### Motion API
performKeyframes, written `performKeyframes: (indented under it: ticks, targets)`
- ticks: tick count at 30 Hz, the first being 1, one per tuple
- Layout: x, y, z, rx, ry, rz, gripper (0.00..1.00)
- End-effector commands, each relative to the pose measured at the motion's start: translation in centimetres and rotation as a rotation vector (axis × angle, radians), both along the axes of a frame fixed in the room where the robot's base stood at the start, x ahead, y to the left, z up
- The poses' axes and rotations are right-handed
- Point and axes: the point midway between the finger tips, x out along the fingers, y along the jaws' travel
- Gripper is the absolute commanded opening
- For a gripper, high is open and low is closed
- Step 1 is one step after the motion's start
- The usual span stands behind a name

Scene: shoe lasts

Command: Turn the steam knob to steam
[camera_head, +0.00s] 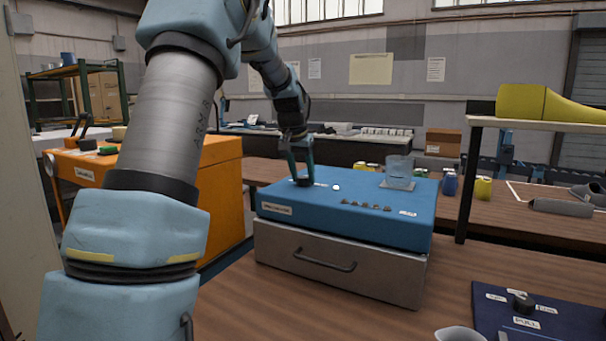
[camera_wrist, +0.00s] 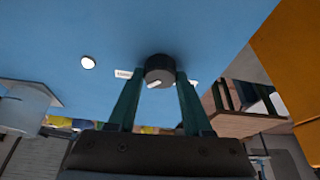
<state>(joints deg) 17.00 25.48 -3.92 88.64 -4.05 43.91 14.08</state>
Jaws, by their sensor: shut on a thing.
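The steam knob is a round dark knob (camera_wrist: 160,72) with a white pointer mark, on the blue top of the steamer box (camera_head: 400,228). In the wrist view its pointer slants, low at the left and higher at the right. My gripper (camera_wrist: 158,82) has one teal finger on each side of the knob and is shut on it. In the head view my gripper (camera_head: 302,180) reaches down to the knob (camera_head: 304,182) at the box's left part. White labels (camera_wrist: 123,74) sit beside the knob, partly hidden by the fingers, and I cannot read them.
A white button (camera_head: 336,188), a row of small brown parts (camera_head: 366,205) and a clear container (camera_head: 399,171) are on the blue top. A grey drawer (camera_head: 335,265) is below. A dark blue panel (camera_head: 540,315) with another knob lies at the front right.

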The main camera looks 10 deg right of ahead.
Motion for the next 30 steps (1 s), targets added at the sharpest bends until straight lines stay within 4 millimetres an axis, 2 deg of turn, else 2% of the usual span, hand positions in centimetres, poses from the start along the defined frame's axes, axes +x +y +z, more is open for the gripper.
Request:
performKeyframes:
  ticks: [9,23,24,30]
  targets:
    - [0.05,0.04,0.06,0.000,-0.001,-0.092,0.00]
    - [0.04,0.02,0.03,0.002,-0.001,-0.106,0.00]
    - [0.04,0.02,0.03,0.002,-0.001,-0.106,0.52]
    - [0.04,0.03,0.02,0.001,-0.001,-0.105,0.75]
